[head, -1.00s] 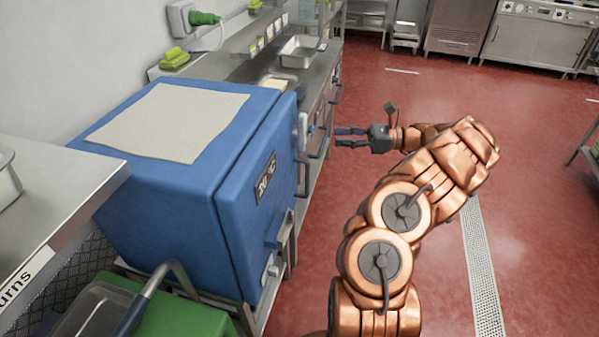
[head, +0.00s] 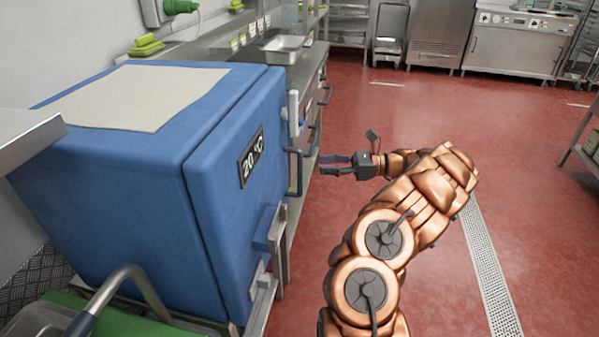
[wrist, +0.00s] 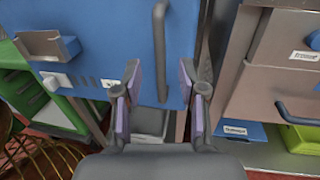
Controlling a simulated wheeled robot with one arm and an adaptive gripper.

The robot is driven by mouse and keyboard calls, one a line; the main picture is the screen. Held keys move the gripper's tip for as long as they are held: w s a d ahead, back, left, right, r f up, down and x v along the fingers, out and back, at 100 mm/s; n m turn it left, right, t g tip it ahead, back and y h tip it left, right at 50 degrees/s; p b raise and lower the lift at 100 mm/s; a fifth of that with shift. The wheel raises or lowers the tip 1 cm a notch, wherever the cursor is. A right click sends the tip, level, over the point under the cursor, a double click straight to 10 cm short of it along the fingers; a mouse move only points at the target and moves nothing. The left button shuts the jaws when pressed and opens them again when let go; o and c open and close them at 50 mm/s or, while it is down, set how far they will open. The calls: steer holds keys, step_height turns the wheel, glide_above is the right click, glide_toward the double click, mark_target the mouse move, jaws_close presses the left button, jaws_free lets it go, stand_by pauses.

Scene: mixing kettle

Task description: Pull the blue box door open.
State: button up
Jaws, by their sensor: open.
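The blue box (head: 120,150) stands on the left in the head view, its door (head: 235,190) closed and marked 20 °C. A grey vertical bar handle (head: 294,172) is on the door's face; in the wrist view the handle (wrist: 159,50) runs down the blue door (wrist: 100,35). My gripper (head: 324,165) is open and empty, just right of the handle with a small gap in the head view. In the wrist view my gripper (wrist: 160,76) has its fingers spread, one on each side of the handle's line; I cannot tell the exact depth between them.
A blue-grey latch bracket (wrist: 48,45) sticks out of the door. A drawer counter (wrist: 280,60) with handles stands beside the box. The red floor (head: 400,110) to the right is clear.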

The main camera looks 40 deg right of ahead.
steer(key=shift+x, duration=3.9)
jaws_close()
